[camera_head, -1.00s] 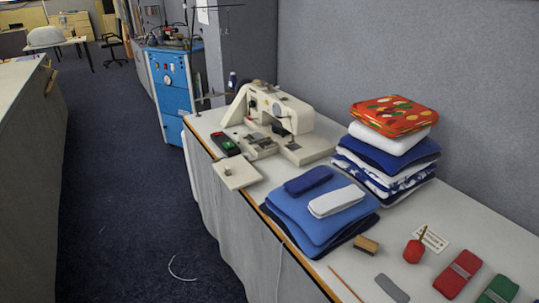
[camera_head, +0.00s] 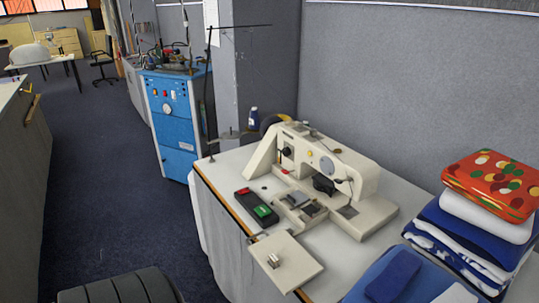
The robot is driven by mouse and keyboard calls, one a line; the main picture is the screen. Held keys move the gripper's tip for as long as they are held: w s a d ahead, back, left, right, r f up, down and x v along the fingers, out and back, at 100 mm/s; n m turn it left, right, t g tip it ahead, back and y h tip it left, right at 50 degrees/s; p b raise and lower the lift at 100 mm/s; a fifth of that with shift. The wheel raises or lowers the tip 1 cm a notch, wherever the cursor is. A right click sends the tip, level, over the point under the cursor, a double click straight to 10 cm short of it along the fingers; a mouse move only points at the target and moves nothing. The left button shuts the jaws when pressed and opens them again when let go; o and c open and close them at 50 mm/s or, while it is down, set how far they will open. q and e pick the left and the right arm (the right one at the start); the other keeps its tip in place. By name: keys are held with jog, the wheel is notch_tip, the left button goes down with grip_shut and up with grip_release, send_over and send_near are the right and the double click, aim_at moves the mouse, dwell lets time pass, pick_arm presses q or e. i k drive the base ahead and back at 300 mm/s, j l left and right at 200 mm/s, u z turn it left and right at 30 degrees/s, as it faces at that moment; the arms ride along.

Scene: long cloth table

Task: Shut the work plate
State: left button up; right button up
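The cream work plate (camera_head: 285,263) is a flat, square plate with a small metal piece on top. It sits swung out at the front of the cream sewing machine (camera_head: 330,165), over the table's front edge. A dark gap shows between the plate and the machine bed (camera_head: 305,203), where metal parts lie uncovered. Neither of my grippers is in view.
A black box with red and green buttons (camera_head: 257,206) lies left of the machine. Folded blue cloth (camera_head: 400,275) and a stack topped by a patterned orange cloth (camera_head: 495,182) stand right. A blue cabinet (camera_head: 172,120) stands behind. A dark ribbed shape of unclear kind shows bottom left.

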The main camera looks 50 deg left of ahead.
aim_at(298, 267)
jog(key=j+z, duration=0.15)
jog(key=j, duration=2.55)
